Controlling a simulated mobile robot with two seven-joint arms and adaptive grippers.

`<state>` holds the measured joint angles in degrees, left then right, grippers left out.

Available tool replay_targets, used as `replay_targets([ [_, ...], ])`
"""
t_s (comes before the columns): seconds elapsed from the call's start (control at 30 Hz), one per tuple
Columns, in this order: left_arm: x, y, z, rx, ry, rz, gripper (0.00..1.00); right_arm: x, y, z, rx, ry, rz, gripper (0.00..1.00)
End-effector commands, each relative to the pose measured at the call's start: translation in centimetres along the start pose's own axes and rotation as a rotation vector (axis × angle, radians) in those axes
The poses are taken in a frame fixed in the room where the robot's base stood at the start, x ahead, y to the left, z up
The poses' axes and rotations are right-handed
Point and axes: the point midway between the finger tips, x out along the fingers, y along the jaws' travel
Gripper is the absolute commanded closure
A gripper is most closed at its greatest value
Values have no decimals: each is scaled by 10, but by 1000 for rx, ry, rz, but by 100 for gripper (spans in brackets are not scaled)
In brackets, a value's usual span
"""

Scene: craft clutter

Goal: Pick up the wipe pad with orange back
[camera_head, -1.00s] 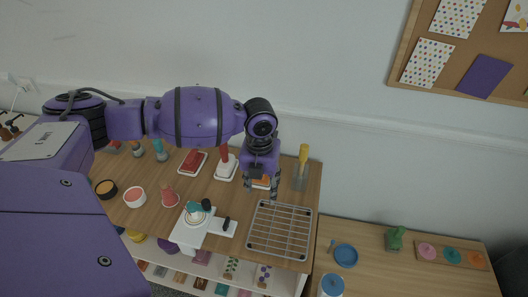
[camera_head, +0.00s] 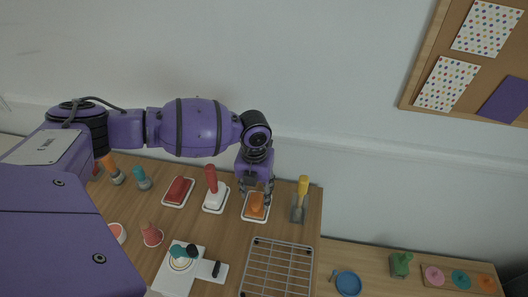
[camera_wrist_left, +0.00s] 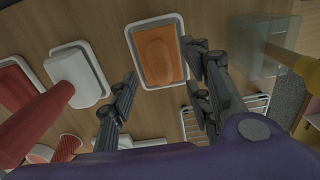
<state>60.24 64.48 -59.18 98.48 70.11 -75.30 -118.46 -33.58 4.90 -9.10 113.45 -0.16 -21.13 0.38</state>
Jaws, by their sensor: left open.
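The wipe pad with orange back (camera_head: 257,204) lies in a shallow white-rimmed tray (camera_head: 248,218) on the wooden table. In the left wrist view the orange pad (camera_wrist_left: 158,55) sits in its tray (camera_wrist_left: 150,86) just beyond my fingertips. My left gripper (camera_head: 257,187) points down above the pad, at its far side, and partly covers it in the head view. It also shows in the left wrist view (camera_wrist_left: 160,85), with its fingers apart and nothing between them. My right gripper is not in view.
A red-handled white tool (camera_head: 212,190) in a tray and a red pad (camera_head: 178,190) in a tray stand to the left. A wire rack (camera_head: 278,266) is in front.

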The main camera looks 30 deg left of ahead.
Motion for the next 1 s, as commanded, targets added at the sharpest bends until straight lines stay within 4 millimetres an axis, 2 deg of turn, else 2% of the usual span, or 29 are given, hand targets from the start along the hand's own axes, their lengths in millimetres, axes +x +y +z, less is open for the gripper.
replay_targets([
  [0.2, 30, -1, 1, 0, 2, -1, 55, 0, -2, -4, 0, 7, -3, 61],
  [0.5, 35, 0, 1, -1, 1, -1, 55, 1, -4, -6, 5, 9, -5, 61],
  [0.83, 34, 0, 1, -1, 1, -1, 98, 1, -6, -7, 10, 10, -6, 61],
  [1.0, 34, -1, 2, -1, 0, -1, 100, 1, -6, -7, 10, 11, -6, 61],
])
